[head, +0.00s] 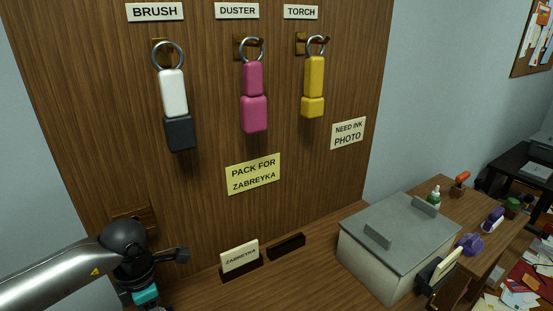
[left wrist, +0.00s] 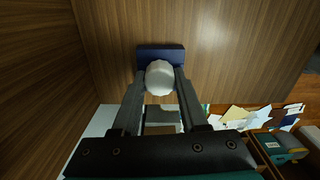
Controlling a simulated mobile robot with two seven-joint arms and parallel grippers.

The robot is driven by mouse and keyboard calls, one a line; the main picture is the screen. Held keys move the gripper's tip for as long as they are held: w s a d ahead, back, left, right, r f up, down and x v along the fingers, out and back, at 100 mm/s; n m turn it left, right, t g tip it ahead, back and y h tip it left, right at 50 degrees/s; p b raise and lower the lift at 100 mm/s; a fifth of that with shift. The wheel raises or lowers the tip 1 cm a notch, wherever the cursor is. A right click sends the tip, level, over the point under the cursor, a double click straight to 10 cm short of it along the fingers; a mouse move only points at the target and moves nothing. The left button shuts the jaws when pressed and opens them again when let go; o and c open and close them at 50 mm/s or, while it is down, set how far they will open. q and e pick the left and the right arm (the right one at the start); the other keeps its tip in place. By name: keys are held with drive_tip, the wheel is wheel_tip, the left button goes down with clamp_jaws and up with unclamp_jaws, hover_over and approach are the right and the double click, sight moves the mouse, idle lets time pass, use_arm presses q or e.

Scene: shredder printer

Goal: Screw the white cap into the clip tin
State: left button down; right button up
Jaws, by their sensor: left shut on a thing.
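In the left wrist view, my left gripper (left wrist: 160,82) is shut on a white, rounded cap (left wrist: 159,72), one finger on each side of it. A dark blue block (left wrist: 160,49) shows right behind the cap. It may be the clip tin, but its shape is mostly hidden. I cannot tell whether the cap touches it or is seated in it. In the head view, my left arm reaches in at the lower left, and its fingertips and the cap are out of sight. My right gripper is not in view.
A wooden board holds a white-and-black tag (head: 174,95), a pink tag (head: 253,100) and a yellow tag (head: 314,80). A card holder (head: 241,272) and a dark empty holder (head: 286,246) stand below. A grey lidded box (head: 375,262) is at right.

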use_arm(q)
drive_tip(key=shift+f+m+b, duration=0.15)
drive_tip(key=shift+m+b, duration=0.2)
drive_tip(key=shift+m, duration=0.25)
drive_tip(key=m+b, duration=0.1)
drive_tip(key=m, duration=0.2)
drive_tip(key=shift+m+b, duration=0.3)
drive_tip(key=shift+b, duration=0.05)
drive_tip(key=c, duration=0.9)
unclamp_jaws()
drive_tip(key=shift+m, duration=0.5)
drive_tip(key=shift+o, duration=0.7)
drive_tip(key=o, duration=0.4)
drive_tip(key=shift+s, duration=0.15)
drive_tip(key=shift+r+p, duration=0.95)
drive_tip(key=shift+r, duration=0.4)
drive_tip(key=shift+f, duration=0.1)
